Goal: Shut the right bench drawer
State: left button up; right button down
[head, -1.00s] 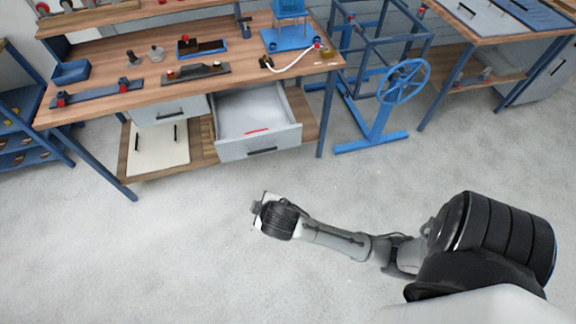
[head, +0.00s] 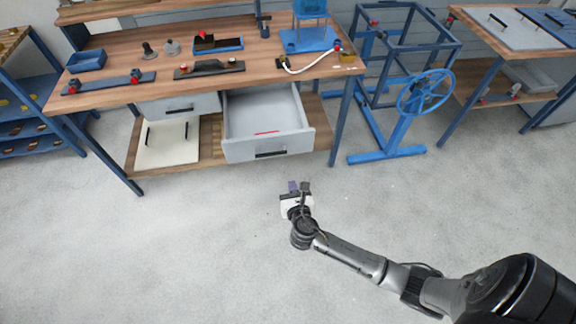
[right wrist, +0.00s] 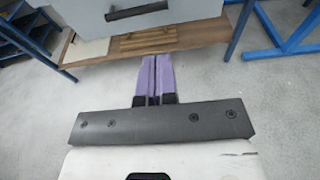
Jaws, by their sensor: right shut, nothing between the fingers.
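The right bench drawer (head: 265,150) is a grey drawer under the wooden bench top (head: 200,82). It is pulled out, and a red item (head: 267,133) lies inside it. Its front with a dark handle also shows at the top of the right wrist view (right wrist: 138,11). My right gripper (head: 299,187) is in front of the drawer and apart from it, nearer to me. Its purple fingers are together and empty in the right wrist view (right wrist: 154,77). My left gripper is not in view.
A second drawer (head: 178,107) to the left looks shut. A lower shelf (head: 210,155) holds a pale panel (head: 168,145). A blue frame with a handwheel (head: 426,92) stands right of the bench. The floor (head: 200,240) before the bench is clear.

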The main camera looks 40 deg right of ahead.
jog(key=b+x, duration=0.5)
jog(key=x, duration=0.8)
jog(key=shift+w+d, duration=0.25)
jog(key=shift+w, duration=0.05)
jog(key=shift+f, duration=0.1)
